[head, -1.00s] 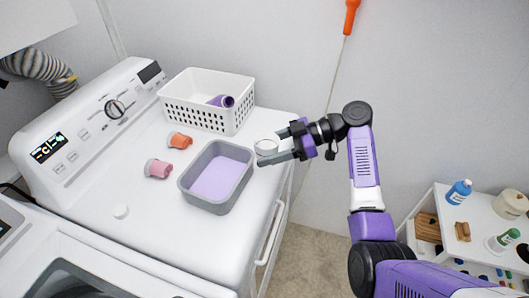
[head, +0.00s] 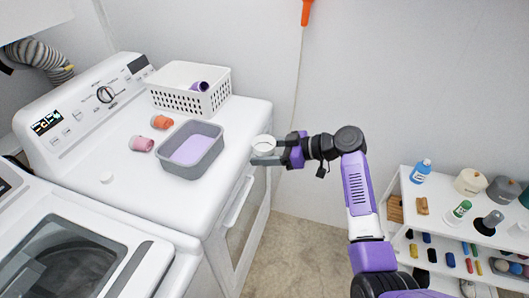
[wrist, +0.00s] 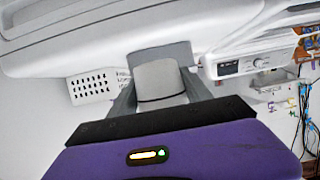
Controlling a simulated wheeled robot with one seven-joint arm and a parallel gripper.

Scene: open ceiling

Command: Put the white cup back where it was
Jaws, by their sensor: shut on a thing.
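The white cup (head: 263,143) is held upright between the fingers of my gripper (head: 264,156). In the head view it appears just past the right edge of the white machine top, to the right of the grey tub. The wrist view shows the cup (wrist: 160,80) between the two grey fingers of my gripper (wrist: 158,92). The cup's far side and most of the finger contact are hidden.
A white shelf (head: 450,232) with bottles stands at right.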

